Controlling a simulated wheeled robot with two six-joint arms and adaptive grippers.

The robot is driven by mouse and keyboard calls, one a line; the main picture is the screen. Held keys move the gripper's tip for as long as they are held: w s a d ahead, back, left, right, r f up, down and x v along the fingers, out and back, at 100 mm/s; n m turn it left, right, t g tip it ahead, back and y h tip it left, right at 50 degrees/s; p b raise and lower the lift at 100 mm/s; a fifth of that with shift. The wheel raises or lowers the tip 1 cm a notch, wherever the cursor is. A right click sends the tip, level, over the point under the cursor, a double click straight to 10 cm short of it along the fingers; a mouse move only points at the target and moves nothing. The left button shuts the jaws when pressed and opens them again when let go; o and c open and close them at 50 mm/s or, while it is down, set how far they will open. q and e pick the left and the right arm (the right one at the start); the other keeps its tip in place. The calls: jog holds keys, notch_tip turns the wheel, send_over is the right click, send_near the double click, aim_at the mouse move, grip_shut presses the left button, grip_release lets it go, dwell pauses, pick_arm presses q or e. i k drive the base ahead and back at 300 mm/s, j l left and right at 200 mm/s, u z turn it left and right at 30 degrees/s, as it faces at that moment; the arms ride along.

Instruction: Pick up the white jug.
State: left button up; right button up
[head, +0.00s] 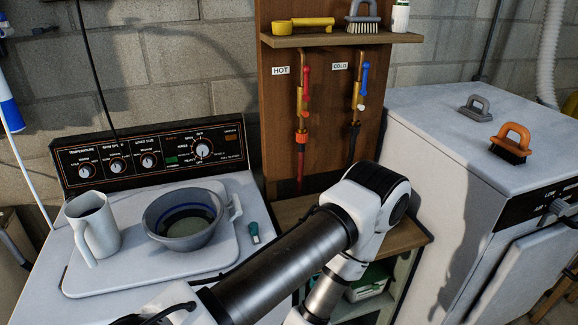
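The white jug (97,222) stands upright on the white lid of the washing machine, at the left in the head view. Its handle (80,246) faces the front left. A grey bowl (184,236) with a dark inside sits just to its right, with a small gap between them. One of my arms crosses the lower middle of the view, well to the right of the jug. Neither of my grippers shows in this view, so their state is hidden.
The machine's control panel (150,155) rises behind the jug. A small teal-capped item (254,233) lies right of the bowl. A wooden board (330,130) carries hot and cold taps. A white appliance (440,140) with two brushes stands at the right.

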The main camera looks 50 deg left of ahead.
aim_at(96, 236)
jog(key=u, duration=2.85)
